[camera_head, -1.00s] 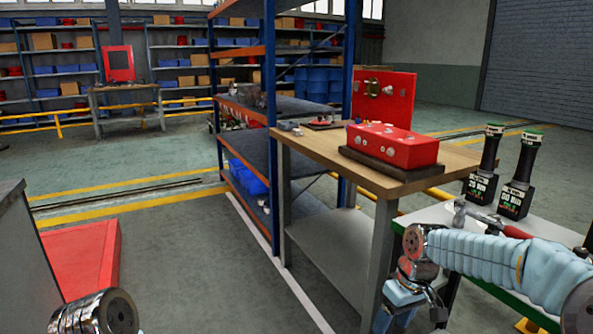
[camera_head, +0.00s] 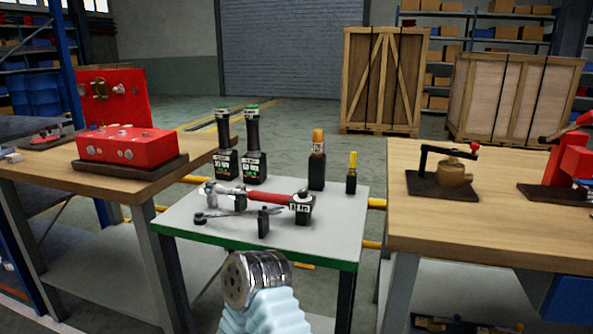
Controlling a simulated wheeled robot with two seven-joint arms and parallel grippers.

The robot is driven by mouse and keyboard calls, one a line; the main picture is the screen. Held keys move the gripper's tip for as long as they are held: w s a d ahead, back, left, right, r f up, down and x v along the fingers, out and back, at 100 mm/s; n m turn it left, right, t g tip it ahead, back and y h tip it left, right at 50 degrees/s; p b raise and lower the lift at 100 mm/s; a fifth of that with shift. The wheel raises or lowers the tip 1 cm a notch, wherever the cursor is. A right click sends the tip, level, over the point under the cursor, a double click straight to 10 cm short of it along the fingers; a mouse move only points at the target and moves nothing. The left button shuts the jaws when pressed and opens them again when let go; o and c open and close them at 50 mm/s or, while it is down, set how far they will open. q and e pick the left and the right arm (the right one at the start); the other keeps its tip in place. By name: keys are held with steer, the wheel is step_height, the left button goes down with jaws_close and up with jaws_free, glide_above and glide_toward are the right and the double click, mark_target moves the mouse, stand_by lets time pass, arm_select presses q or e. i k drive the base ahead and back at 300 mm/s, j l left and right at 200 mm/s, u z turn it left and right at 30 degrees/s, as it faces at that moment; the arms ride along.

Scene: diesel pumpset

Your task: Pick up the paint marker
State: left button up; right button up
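A slim yellow-topped item (camera_head: 352,160), which looks like the paint marker, stands upright in a small black holder (camera_head: 351,182) at the back right of the small green-edged table (camera_head: 190,226). A thicker item with an orange top (camera_head: 318,142) stands in a black holder just left of it. A metal joint of one of my arms, with a pale blue sleeve, shows at the bottom centre, in front of the table and well short of the yellow item. Neither gripper's fingers show.
Two black green-topped tools (camera_head: 223,145) (camera_head: 254,146), a red-handled wrench (camera_head: 268,197) and other tools share the table. Wooden benches stand left (camera_head: 40,180) and right (camera_head: 480,235); the right one bears a vise-like fixture (camera_head: 445,172). The table's front right corner is bare.

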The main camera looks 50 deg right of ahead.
mark_target(353, 156)
steer(key=z, duration=1.95)
steer(key=j+u, duration=0.1)
steer(key=u, duration=0.35)
steer(key=i+u, duration=0.1)
steer(key=u, duration=0.8)
steer(key=i+z, duration=0.1)
steer(key=z, duration=1.35)
steer(key=k+j+u, duration=0.15)
steer(key=u, duration=0.2)
steer(key=k+j+u, duration=0.1)
steer(key=j+u, duration=0.4)
steer(key=u, duration=0.15)
steer(key=k, duration=0.05)
